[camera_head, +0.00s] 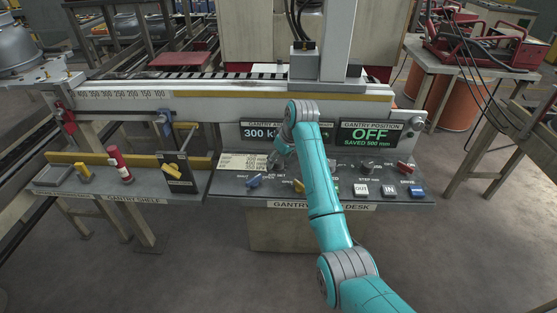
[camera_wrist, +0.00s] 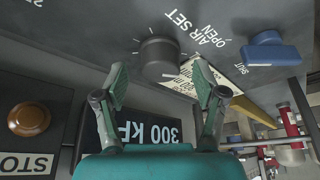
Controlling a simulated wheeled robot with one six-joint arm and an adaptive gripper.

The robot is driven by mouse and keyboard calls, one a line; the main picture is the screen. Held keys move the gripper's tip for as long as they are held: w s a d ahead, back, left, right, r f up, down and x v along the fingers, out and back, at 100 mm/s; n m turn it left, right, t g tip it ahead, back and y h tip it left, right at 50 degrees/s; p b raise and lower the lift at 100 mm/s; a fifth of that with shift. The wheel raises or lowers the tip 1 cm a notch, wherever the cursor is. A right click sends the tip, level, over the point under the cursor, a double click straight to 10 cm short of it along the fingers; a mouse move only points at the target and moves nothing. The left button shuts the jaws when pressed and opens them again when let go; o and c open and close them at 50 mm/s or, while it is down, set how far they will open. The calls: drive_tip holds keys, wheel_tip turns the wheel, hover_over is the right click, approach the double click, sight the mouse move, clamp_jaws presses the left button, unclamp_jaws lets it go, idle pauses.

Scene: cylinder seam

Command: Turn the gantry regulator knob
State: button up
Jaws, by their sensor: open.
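The regulator knob (camera_wrist: 158,58) is a dark round knob with tick marks around it, beside the words AIR SET in the wrist view. My gripper (camera_wrist: 160,74) is open, with one finger to each side of the knob. The knob lies between and slightly beyond the fingertips; I cannot tell if they touch it. In the head view my gripper (camera_head: 283,157) is over the desk panel (camera_head: 225,188), partly covered by my arm, and the knob cannot be made out there. A pressure display (camera_head: 256,132) reads 300, its unit partly hidden.
A blue OPEN/SHUT lever (camera_wrist: 272,52) sits beside the knob. An orange STOP button (camera_wrist: 28,118) is at the wrist view's left. The position display (camera_head: 369,134) reads OFF, saved 500 mm. OUT and IN buttons (camera_head: 361,190) and a red lever (camera_head: 405,168) lie right of my arm.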

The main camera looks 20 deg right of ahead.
drive_tip(key=shift+w+a+f, duration=0.1)
drive_tip(key=shift+w+f, duration=0.1)
drive_tip(key=shift+f, duration=0.35)
drive_tip(key=c, duration=1.1)
drive_tip(key=shift+c, duration=0.2)
drive_tip(key=shift+m, duration=0.4)
drive_tip(key=m+h, duration=0.1)
drive_tip(key=m, duration=0.1)
drive_tip(key=shift+a+m, duration=0.15)
drive_tip(key=shift+m, duration=0.15)
drive_tip(key=shift+m+h, duration=1)
drive_tip(key=shift+m, duration=1.2)
